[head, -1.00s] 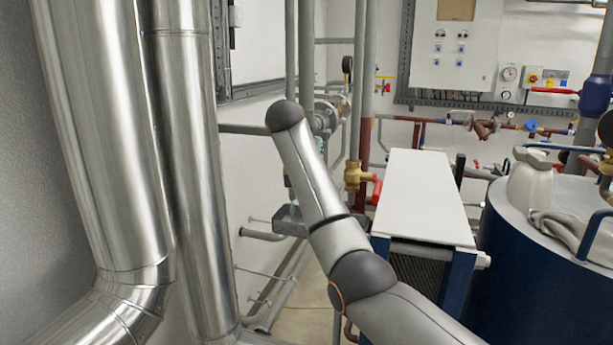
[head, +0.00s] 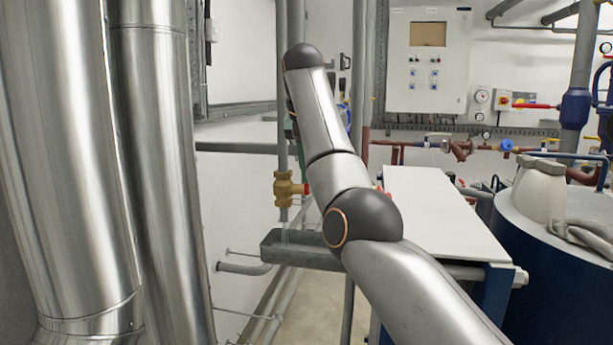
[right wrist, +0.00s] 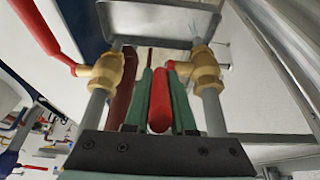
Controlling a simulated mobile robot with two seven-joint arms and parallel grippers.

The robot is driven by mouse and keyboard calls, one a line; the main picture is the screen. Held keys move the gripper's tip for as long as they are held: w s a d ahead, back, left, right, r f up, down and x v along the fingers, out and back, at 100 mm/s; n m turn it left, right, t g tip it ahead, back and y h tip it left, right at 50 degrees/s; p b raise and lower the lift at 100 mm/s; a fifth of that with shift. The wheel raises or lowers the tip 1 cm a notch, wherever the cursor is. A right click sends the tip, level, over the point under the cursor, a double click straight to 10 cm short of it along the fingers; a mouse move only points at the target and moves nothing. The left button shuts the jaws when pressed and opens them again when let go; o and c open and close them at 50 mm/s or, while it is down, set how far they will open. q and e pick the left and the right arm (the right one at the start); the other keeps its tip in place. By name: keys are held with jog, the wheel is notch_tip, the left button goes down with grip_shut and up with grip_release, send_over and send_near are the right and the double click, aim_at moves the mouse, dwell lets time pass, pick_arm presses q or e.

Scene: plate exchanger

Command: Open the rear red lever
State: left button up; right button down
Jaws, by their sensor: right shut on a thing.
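In the right wrist view, my right gripper (right wrist: 160,74) has its green fingers shut around a red lever (right wrist: 160,100). That lever seems to belong to the right brass valve (right wrist: 206,70), which has a red stub facing it. A second brass valve (right wrist: 103,70) on the left has its own red lever (right wrist: 45,30) swung outward, away from the gripper. In the head view, one brass valve (head: 284,188) shows with a red stub pointing right behind my right arm. My right gripper is mostly hidden there. My left gripper is out of view.
A grey trough (head: 300,254) lies under the valves, with a pale streak like water falling into it. A white-topped plate unit (head: 435,205) and a blue tank (head: 535,255) stand to the right. Large metal ducts (head: 70,160) fill the left.

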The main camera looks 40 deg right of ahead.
jog(key=shift+d+r, duration=0.1)
jog(key=shift+d, duration=0.15)
jog(key=c, duration=0.8)
grip_release()
jog(key=p+v, duration=0.4)
jog(key=v, duration=0.8)
jog(key=shift+a+r, duration=0.1)
jog(key=shift+a, duration=0.05)
